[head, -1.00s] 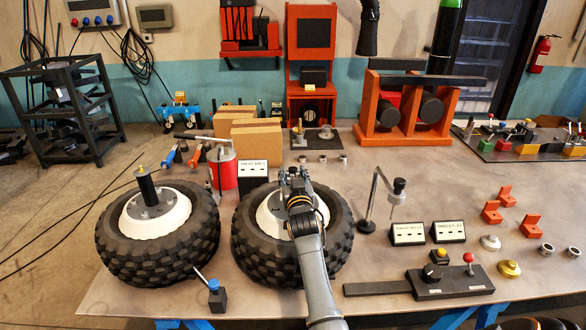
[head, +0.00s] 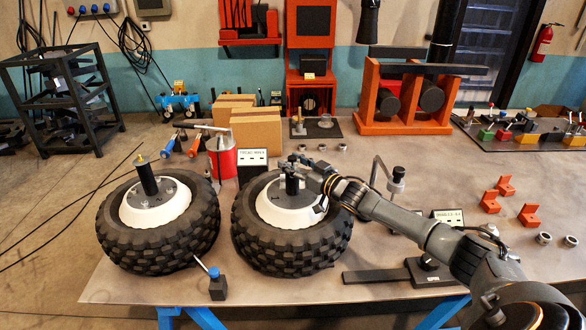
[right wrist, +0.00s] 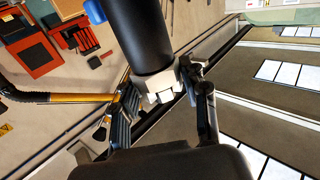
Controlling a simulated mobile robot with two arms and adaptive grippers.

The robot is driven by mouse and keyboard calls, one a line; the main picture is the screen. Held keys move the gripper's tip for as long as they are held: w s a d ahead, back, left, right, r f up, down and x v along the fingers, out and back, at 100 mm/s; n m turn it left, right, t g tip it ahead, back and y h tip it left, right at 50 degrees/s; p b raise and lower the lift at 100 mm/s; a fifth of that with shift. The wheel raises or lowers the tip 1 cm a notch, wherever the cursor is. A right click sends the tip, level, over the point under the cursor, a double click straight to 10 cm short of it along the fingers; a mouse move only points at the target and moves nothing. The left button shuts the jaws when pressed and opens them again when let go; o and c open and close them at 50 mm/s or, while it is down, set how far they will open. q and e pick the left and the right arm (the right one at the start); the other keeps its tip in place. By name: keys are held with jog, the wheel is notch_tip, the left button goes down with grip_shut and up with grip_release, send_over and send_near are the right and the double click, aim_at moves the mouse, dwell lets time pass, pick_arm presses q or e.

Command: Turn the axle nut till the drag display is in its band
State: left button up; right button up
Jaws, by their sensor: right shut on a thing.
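The right wheel (head: 290,254) lies flat on the table, with a white hub (head: 290,215) and a short dark axle post (head: 292,186). My right gripper (head: 296,163) is at the top of this post, its arm coming in from the right. The right wrist view shows its fingers shut on a pale grey nut (right wrist: 158,86) at the end of a thick black cylinder (right wrist: 138,40). A display box (head: 251,164) stands behind the wheel, and another (head: 447,216) is partly behind my arm. Their readings are too small to read. My left gripper is out of view.
A similar wheel (head: 158,236) with a taller black post (head: 147,178) lies to the left. A blue-topped block with a lever (head: 217,287) stands in front. A thin stand (head: 396,183) and orange brackets (head: 490,202) are to the right. My arm covers the table's middle right.

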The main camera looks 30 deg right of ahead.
jog(key=shift+n+y+b, duration=0.45)
jog(key=shift+n+y, duration=0.05)
jog(key=shift+y, duration=0.1)
jog(key=shift+r, duration=0.1)
jog(key=o, duration=0.9)
jog(key=shift+c, duration=0.2)
jog(key=o, duration=0.3)
jog(key=shift+w, duration=0.15)
jog(key=shift+a, duration=0.1)
